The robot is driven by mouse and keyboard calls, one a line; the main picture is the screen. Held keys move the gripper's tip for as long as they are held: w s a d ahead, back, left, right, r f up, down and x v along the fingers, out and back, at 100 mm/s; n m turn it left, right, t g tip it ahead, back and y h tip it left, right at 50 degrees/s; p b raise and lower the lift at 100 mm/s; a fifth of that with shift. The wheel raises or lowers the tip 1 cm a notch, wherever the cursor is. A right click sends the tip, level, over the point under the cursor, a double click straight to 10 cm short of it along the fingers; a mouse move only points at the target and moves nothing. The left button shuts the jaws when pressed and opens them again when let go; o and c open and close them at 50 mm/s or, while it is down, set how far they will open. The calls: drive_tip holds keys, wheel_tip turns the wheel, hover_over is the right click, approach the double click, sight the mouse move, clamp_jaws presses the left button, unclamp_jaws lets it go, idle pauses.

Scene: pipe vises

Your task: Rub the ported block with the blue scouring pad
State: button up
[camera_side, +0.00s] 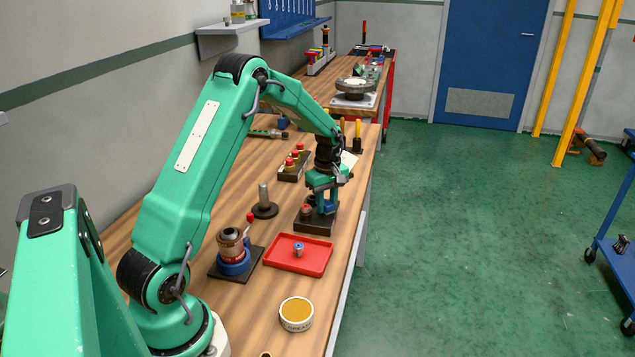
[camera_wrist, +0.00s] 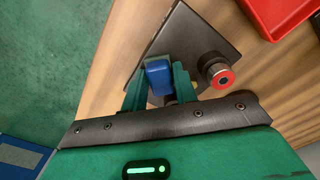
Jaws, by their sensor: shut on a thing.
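My gripper (camera_side: 325,206) points down over a dark flat block (camera_side: 314,226) near the bench's right edge. In the wrist view my gripper (camera_wrist: 160,76) is shut on a small blue block-shaped thing (camera_wrist: 158,70), which looks like the blue scouring pad. The dark block (camera_wrist: 205,28) lies beneath it and carries a round metal fitting with a red ring (camera_wrist: 218,74), beside my right finger. This seems to be the ported block, though its ports are not clear. I cannot tell whether the pad touches it; my fingers hide the contact.
A red tray (camera_side: 284,263) with a small blue-and-metal part stands nearer the camera. A blue-based vise (camera_side: 233,262), a metal post on a round base (camera_side: 264,208), a red-button box (camera_side: 292,166) and a grease tin (camera_side: 296,314) stand around on the bench.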

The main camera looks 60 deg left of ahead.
drive_tip(key=shift+w+a, duration=1.65)
drive_tip(key=shift+a, duration=0.05)
wheel_tip(320, 180, up, 8)
drive_tip(key=shift+d+r, duration=0.1)
drive_tip(key=shift+d, duration=0.05)
